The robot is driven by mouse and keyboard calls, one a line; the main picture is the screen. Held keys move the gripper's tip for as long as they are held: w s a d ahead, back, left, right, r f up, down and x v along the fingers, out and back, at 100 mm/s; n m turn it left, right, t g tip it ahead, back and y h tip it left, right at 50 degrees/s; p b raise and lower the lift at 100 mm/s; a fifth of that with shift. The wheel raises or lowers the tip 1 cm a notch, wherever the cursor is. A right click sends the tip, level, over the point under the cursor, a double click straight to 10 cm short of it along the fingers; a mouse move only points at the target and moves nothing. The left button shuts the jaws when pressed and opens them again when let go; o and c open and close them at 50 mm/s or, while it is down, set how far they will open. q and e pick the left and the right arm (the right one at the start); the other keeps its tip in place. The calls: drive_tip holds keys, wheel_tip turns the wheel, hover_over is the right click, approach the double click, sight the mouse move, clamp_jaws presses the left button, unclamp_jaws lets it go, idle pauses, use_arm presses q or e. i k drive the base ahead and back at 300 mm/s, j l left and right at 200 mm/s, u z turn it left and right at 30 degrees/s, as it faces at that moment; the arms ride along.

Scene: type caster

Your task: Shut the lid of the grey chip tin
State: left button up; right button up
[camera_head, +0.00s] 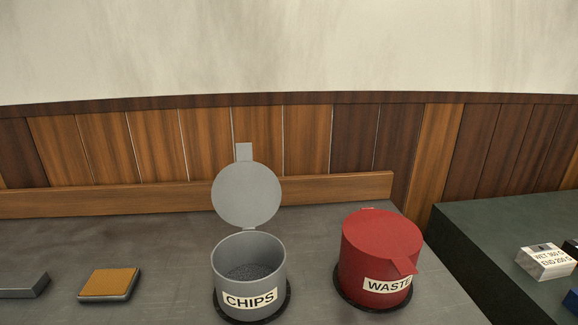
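The grey chip tin (278,268) stands upright on a dark round base on the grey bench, with a "CHIPS" label on its front. Its round grey lid (246,195) is open and stands up at the back of the rim, with its tab pointing upward. Dark grey granular stuff shows inside the tin. Neither of my grippers is in view.
A red "WASTE" tin (380,248) with its lid down stands close to the right of the chip tin. An orange-topped pad (109,282) and a grey block (24,286) lie to the left. A white labelled box (546,262) sits on the dark surface at right.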

sight(246, 194)
drive_tip(key=i+j+z, duration=0.45)
drive_tip(key=i+j, duration=0.15)
drive_tip(key=j, duration=0.35)
